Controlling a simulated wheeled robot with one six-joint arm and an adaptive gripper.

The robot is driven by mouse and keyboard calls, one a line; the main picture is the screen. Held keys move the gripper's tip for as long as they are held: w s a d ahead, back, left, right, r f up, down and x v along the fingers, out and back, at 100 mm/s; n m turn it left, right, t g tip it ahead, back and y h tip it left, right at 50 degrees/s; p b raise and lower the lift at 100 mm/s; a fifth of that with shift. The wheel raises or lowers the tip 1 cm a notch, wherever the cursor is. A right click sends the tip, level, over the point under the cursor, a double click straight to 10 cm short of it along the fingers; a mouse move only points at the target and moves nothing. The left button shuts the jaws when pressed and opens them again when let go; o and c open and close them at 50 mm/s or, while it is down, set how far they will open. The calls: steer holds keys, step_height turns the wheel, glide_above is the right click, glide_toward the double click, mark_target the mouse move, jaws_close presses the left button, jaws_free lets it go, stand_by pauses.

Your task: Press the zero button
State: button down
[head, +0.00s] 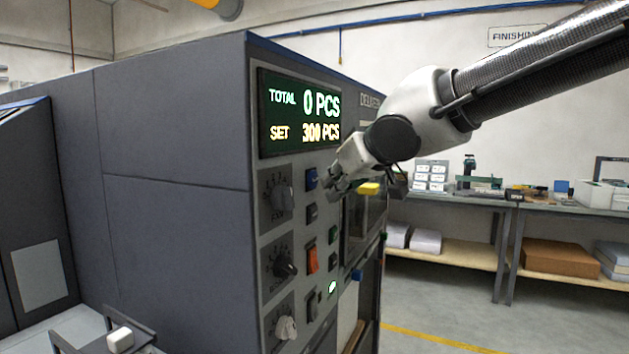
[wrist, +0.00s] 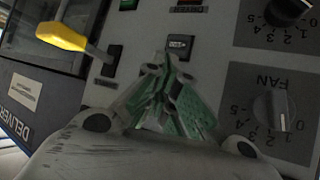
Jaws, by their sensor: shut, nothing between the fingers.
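The machine's control panel (head: 295,235) has a column of small buttons right of its dials. In the wrist view a dark button with a pale label (wrist: 180,45) sits just beyond my fingertips. No label is legible enough to tell which is the zero button. My gripper (head: 333,186) is shut and empty, close in front of the panel by the upper buttons. It also shows in the wrist view (wrist: 167,58), hiding part of the panel. Contact cannot be told.
The display (head: 300,114) reads TOTAL 0 PCS and SET 300 PCS. A yellow handle (head: 369,188) sticks out beside my gripper.

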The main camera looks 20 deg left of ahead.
steer(key=shift+s+d, duration=0.2)
steer(key=shift+d, duration=2.25)
steer(key=s+d+f+g+h, duration=0.1)
steer(key=d+f+h, duration=0.1)
steer(key=d+f, duration=0.35)
steer(key=s+d+f+m+h, duration=0.1)
steer(key=d+f+h, duration=0.1)
steer(key=d, duration=0.6)
steer(key=s+d+f+g+h, duration=0.1)
steer(key=d+f+h, duration=0.1)
steer(key=d+f, duration=0.35)
steer(key=s+d+m+h, duration=0.1)
steer(key=s+d+m, duration=0.2)
steer(key=d, duration=0.7)
steer(key=s+d+f+m+h, duration=0.1)
steer(key=s+d+m, duration=0.2)
steer(key=d, duration=0.8)
steer(key=s+d+m, duration=0.4)
steer(key=s+d, duration=0.1)
steer(key=d, duration=0.5)
steer(key=shift+s+d+f+h, duration=0.15)
steer(key=shift+s+d+h, duration=0.25)
